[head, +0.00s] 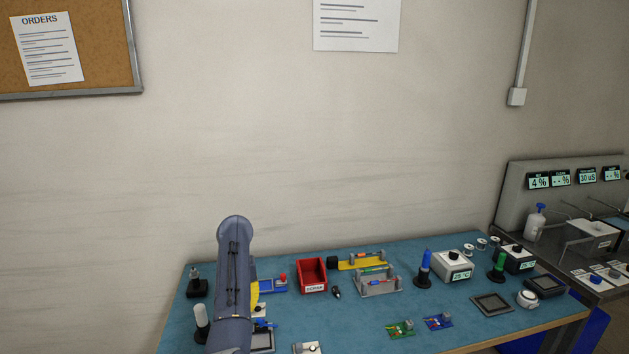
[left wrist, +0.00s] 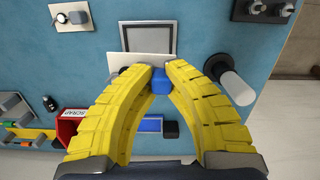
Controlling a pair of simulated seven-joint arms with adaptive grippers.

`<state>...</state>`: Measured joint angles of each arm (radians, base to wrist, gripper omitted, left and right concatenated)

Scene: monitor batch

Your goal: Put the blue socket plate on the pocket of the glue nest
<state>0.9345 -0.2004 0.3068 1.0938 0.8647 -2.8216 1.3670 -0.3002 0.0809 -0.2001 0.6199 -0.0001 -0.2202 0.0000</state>
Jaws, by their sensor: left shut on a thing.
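My left gripper (left wrist: 160,76) is shut on a small blue block, which I take to be part of the blue socket plate (left wrist: 160,85). A pale flat piece (left wrist: 122,60) shows beside the block; I cannot tell whether it belongs to it. The glue nest appears to be the grey square frame (left wrist: 126,38) with a lighter inside, just beyond the fingertips in the left wrist view. In the head view the frame (head: 270,345) is partly hidden by my left arm, and blue (head: 265,324) shows near the yellow finger. My right gripper is not in view.
A white cylinder on a black base (head: 201,316) stands close left of my arm. The red scrap bin (head: 312,275) and a blue fixture (head: 272,286) lie behind. A plate with a black knob (head: 307,348) is to the right. Bare blue mat (head: 350,325) lies farther right.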

